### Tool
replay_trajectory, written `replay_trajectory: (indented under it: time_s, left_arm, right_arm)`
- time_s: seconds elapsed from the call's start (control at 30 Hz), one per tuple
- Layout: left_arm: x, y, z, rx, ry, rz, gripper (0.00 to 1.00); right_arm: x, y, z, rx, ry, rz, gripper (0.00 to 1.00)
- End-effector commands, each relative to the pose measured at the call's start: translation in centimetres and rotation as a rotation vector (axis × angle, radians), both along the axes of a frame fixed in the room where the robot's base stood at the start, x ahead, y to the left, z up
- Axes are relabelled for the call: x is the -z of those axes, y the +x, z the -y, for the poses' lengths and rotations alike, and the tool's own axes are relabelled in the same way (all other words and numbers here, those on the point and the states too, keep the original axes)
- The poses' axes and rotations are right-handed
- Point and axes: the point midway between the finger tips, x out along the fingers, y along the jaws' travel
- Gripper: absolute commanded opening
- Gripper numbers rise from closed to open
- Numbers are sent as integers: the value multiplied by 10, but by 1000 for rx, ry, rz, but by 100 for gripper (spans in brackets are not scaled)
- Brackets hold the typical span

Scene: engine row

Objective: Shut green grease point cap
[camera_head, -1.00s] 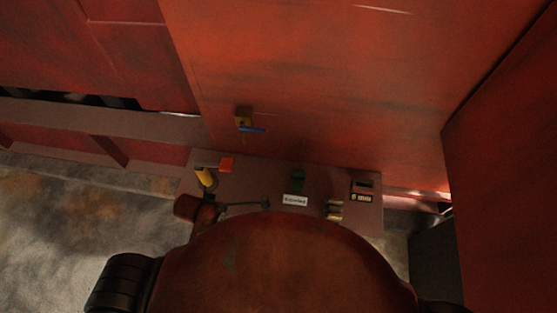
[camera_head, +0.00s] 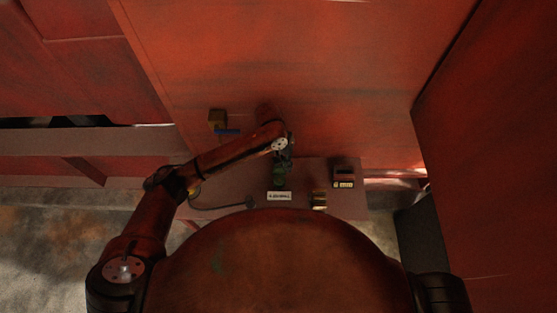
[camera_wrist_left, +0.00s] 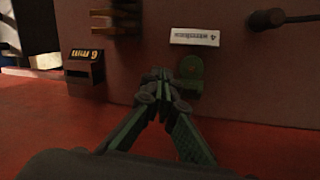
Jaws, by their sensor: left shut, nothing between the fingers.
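The green grease point (camera_head: 278,181) sits on the dark red panel in the head view, just above a white label, partly covered by my gripper. In the left wrist view it is a small green fitting (camera_wrist_left: 190,72) with a rounded piece beside the label; I cannot tell for sure how its cap stands. My left gripper (camera_head: 283,162) is over the panel in the head view. In the left wrist view its fingertips (camera_wrist_left: 160,80) are together and empty, just left of the green fitting; touching or apart is unclear. My right gripper is out of view.
The white label (camera_head: 279,196) lies beside the fitting. A numbered dark box (camera_head: 344,174) and brass-coloured parts (camera_head: 319,200) stand to its right. A blue-handled valve (camera_head: 226,131) is on the red wall. A dark rod with a knob (camera_head: 222,207) lies left.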

Motion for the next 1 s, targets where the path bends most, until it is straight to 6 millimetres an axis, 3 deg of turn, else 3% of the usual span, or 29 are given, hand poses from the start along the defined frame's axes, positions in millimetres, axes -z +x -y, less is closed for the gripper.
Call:
replay_trajectory:
  time_s: [0.03, 0.2, 0.43, 0.57, 1.0]
  left_arm:
    - [-11, 15, -5, -26, 57, -4, 0]
    - [-37, 43, -21, -137, 193, -38, 0]
    - [-54, 59, -33, -224, 267, -52, 0]
    - [-44, 58, -34, -230, 271, -55, 0]
    - [27, 47, -33, -226, 268, -54, 0]
  right_arm:
    - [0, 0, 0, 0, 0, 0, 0]
    - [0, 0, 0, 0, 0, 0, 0]
    - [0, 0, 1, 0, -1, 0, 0]
    - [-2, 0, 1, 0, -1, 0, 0]
    - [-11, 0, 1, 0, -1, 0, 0]
